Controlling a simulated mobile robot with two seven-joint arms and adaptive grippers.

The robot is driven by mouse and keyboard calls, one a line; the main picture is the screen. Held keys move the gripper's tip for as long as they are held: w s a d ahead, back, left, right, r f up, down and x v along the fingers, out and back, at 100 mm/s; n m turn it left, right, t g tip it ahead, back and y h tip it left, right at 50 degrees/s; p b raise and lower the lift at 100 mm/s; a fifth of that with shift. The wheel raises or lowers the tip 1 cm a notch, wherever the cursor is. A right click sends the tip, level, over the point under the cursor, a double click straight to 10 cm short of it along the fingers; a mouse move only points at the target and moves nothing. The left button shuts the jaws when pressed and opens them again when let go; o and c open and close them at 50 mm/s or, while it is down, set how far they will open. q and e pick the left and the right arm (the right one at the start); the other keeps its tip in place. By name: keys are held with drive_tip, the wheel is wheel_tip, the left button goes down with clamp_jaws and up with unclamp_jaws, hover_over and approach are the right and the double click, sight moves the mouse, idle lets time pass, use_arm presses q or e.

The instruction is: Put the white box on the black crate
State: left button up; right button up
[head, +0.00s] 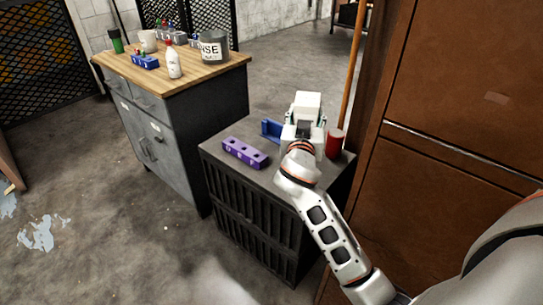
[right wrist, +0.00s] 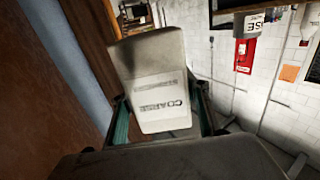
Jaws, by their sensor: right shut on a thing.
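The white box (head: 307,102) is in my right gripper (head: 304,126), which is shut on it. In the right wrist view the box (right wrist: 160,103) stands between the two teal-lined fingers (right wrist: 160,118), with "COARSE" lettering upside down on its face. The black crate (head: 262,222) stands below my right arm, at the centre of the head view. The box appears over the crate's far edge; I cannot tell whether it is above or beyond it. My right gripper and forearm hide part of the crate's top. My left gripper is not in view.
On the crate's top are a purple block with holes (head: 244,153), a blue holder (head: 271,130) and a red cylinder (head: 335,143). A wood-topped grey cabinet (head: 165,135) stands to the left. A brown cabinet (head: 455,100) closes the right side. The crate's front top is partly clear.

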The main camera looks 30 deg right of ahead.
drive_tip(key=shift+w+d+f+m+g+h+b, duration=0.65)
drive_tip(key=shift+w+d+f+h+b, duration=0.2)
drive_tip(key=shift+w+d+f, duration=0.3)
drive_tip(key=shift+d+f, duration=0.1)
wheel_tip(320, 180, down, 19)
drive_tip(key=b, duration=0.4)
drive_tip(key=shift+s+r+b, duration=0.1)
drive_tip(key=shift+r+b, duration=0.1)
drive_tip(key=shift+b, duration=0.1)
drive_tip(key=shift+f, duration=0.25)
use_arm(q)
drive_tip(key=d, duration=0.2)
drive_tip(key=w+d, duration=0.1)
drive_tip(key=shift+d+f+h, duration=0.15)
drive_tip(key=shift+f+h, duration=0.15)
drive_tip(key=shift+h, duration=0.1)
use_arm(e)
drive_tip(key=shift+r, duration=0.1)
